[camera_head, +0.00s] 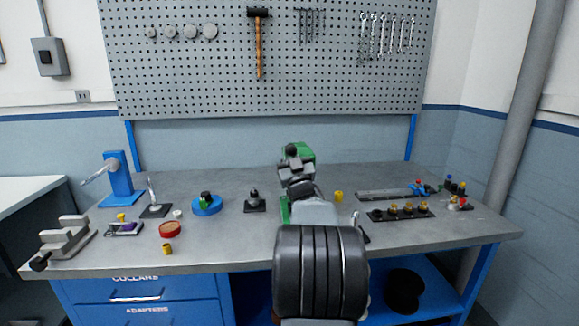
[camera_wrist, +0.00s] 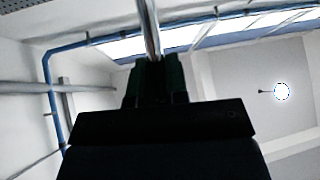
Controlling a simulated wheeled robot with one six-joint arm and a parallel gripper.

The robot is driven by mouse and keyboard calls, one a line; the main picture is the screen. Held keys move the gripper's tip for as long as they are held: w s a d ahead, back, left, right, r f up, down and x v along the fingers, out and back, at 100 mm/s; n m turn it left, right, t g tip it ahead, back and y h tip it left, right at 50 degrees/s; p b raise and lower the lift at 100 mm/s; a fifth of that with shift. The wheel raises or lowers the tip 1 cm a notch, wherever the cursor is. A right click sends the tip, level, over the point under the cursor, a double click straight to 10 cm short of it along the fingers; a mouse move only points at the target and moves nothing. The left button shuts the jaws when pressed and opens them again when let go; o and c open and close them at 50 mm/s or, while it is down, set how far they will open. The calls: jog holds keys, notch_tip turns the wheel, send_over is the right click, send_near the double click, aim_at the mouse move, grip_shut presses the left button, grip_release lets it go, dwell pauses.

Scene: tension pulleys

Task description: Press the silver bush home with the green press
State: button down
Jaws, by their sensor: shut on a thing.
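The green press (camera_head: 303,152) stands toward the back middle of the bench, mostly hidden behind my arm. Part of its green lower body (camera_head: 284,209) shows left of my arm. My gripper (camera_head: 291,163) is up at the press head, close to a dark round knob (camera_head: 291,149). In the wrist view my gripper (camera_wrist: 158,68) is shut on a slim silver bar (camera_wrist: 149,28), which appears to be the press lever. The silver bush cannot be made out; the working spot of the press is hidden by my arm.
A black-based stand (camera_head: 255,204) and a blue round fixture (camera_head: 207,205) are left of the press. A yellow part (camera_head: 338,196) and a dark tray of parts (camera_head: 402,212) are to its right. A blue stand (camera_head: 121,180) rises at the far left.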

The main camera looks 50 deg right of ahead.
jog(key=b, duration=0.2)
jog(key=f+t+b, duration=0.1)
jog(key=b, duration=0.1)
jog(key=f+b, duration=0.1)
jog(key=shift+s+a+f+n+b, duration=0.15)
jog(key=shift+s+a+n+b, duration=0.1)
jog(key=shift+s+n+b, duration=0.15)
jog(key=shift+f, duration=0.2)
dwell(0.5)
jog(key=c, duration=1.3)
grip_release()
jog(key=shift+w+a+r+t, duration=0.1)
jog(key=shift+t, duration=0.2)
jog(key=shift+c, duration=0.2)
jog(key=shift+o, duration=1)
jog(key=shift+r, duration=0.1)
jog(key=b+v, duration=0.2)
jog(key=v, duration=1.2)
jog(key=shift+b, duration=0.4)
